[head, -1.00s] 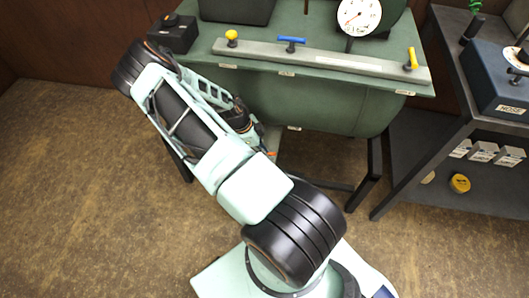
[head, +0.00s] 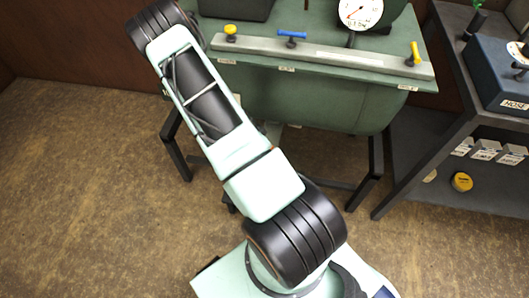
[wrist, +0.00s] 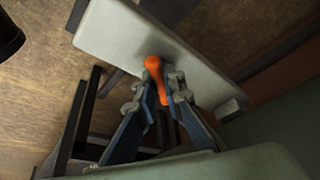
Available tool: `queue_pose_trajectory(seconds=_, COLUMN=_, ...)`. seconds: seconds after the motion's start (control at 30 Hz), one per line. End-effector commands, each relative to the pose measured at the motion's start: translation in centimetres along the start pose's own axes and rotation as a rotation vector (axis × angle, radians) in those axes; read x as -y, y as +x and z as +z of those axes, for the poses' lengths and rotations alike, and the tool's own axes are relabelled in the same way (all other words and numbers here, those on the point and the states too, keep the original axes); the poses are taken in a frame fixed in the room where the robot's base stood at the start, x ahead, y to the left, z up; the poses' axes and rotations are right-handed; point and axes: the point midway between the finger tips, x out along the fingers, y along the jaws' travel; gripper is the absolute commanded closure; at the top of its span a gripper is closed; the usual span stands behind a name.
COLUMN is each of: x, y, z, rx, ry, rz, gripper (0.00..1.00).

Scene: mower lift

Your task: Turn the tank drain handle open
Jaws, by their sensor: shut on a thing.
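The tank drain handle (wrist: 153,64) is a short orange lever with a rounded end, in the middle of the wrist view. My gripper (wrist: 164,92) has its blue fingers on either side of it and is shut on it. The lever's lower part is partly covered by the fingers. The green tank (head: 310,100) stands at the back in the head view, and a green surface (wrist: 240,163) fills the bottom of the wrist view. In the head view my arm hides the gripper and the drain handle.
A pale grey plate (wrist: 110,32) lies behind the lever in the wrist view. The tank's top rail carries a yellow knob (head: 230,30), a blue handle (head: 292,35) and a yellow lever (head: 414,50). A dark shelf (head: 395,195) stands right. Floor at left is clear.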

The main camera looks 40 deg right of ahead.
Motion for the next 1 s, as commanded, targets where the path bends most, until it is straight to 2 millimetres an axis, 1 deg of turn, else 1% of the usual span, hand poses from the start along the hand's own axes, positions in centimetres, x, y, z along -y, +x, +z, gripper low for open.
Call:
queue_pose_trajectory(seconds=0.07, x=0.21, y=0.07, z=0.01, rx=0.0, ry=-0.064, rz=-0.035, gripper=1.0)
queue_pose_trajectory(seconds=0.6, x=0.02, y=0.03, z=-0.12, rx=-0.004, ry=-0.519, rz=-0.225, gripper=1.0)
queue_pose_trajectory(seconds=0.8, x=-0.02, y=-0.02, z=-0.1, rx=-0.004, ry=-0.645, rz=-0.276, gripper=1.0)
queue_pose_trajectory(seconds=1.0, x=0.02, y=-0.07, z=-0.15, rx=-0.006, ry=-0.726, rz=-0.309, gripper=1.0)
